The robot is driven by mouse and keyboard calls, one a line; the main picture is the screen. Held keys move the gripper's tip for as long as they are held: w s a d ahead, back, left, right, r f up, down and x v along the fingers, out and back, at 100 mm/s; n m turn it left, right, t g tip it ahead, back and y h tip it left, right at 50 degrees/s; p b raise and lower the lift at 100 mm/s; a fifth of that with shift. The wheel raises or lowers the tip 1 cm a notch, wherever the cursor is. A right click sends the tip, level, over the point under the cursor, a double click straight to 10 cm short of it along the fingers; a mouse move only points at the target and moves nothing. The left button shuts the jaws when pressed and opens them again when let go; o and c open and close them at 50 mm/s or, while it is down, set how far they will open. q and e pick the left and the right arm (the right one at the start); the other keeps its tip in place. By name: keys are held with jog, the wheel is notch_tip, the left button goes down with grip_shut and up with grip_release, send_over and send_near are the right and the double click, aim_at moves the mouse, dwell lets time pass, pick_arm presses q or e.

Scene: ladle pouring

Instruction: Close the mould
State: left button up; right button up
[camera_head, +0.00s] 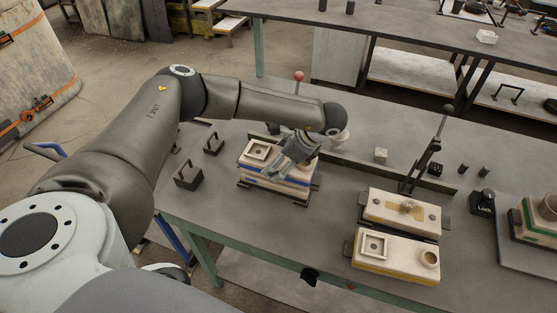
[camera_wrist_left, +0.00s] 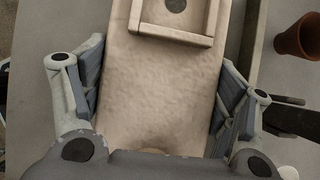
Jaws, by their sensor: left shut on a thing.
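A cream block-shaped mould with a blue stripe (camera_head: 262,182) stands on the left part of the grey table. Its upper half has a raised square frame (camera_head: 259,151) on top. My left gripper (camera_head: 290,160) is over the right end of this upper half and shut on it. In the left wrist view its two fingers (camera_wrist_left: 154,95) press on the opposite long sides of the cream upper half (camera_wrist_left: 165,85). The upper half looks stacked on the lower half; I cannot tell whether they fully touch. The gripper hides the right end. My right gripper is not in view.
A yellow-striped mould lies open at right, one half (camera_head: 385,205) behind the other (camera_head: 395,255). A lever stand (camera_head: 425,160) rises behind them. Black handled brackets (camera_head: 188,177) stand left of the blue-striped mould. A cup (camera_head: 338,138) stands behind my gripper.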

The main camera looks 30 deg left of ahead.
pick_arm(q)
jog(key=shift+f+b, duration=0.5)
jog(key=shift+b, duration=0.05)
dwell(0.8)
jog(key=o, duration=1.8)
jog(key=shift+s+f, duration=0.1)
jog(key=v, duration=1.2)
